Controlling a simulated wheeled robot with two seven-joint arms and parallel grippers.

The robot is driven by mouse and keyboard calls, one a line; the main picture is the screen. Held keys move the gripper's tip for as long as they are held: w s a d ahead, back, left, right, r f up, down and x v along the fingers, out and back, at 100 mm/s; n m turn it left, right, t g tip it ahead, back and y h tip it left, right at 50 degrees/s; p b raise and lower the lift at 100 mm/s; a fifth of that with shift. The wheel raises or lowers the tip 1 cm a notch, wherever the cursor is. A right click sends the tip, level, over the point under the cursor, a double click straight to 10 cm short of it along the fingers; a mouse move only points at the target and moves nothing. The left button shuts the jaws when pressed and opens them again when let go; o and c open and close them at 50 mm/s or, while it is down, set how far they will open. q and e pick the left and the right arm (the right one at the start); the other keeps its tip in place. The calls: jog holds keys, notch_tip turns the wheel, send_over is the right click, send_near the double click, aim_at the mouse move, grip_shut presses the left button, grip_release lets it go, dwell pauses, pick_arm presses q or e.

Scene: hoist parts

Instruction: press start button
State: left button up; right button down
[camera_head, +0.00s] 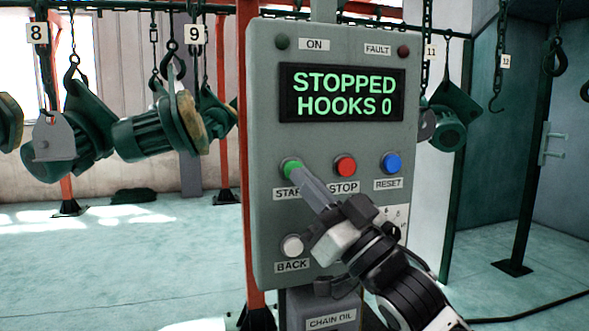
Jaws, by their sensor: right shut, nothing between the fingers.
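The green start button (292,169) is on the grey control panel (262,120), above a label partly covered by my gripper. My right gripper (303,178) is shut and empty. Its fingertips point up and left and overlap the lower right edge of the start button in the picture. I cannot tell whether they touch it. The display (343,94) reads "STOPPED HOOKS 0". My left gripper is not in view.
The red stop button (345,166) and blue reset button (391,163) sit right of the start button. A white back button (292,245) is below. Green motors (160,132) hang from hooks at the left. An orange post (247,60) stands beside the panel.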

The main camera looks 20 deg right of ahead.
jog(key=shift+w, duration=0.2)
dwell(0.9)
dwell(0.8)
jog(key=shift+w, duration=0.15)
jog(key=shift+w, duration=0.3)
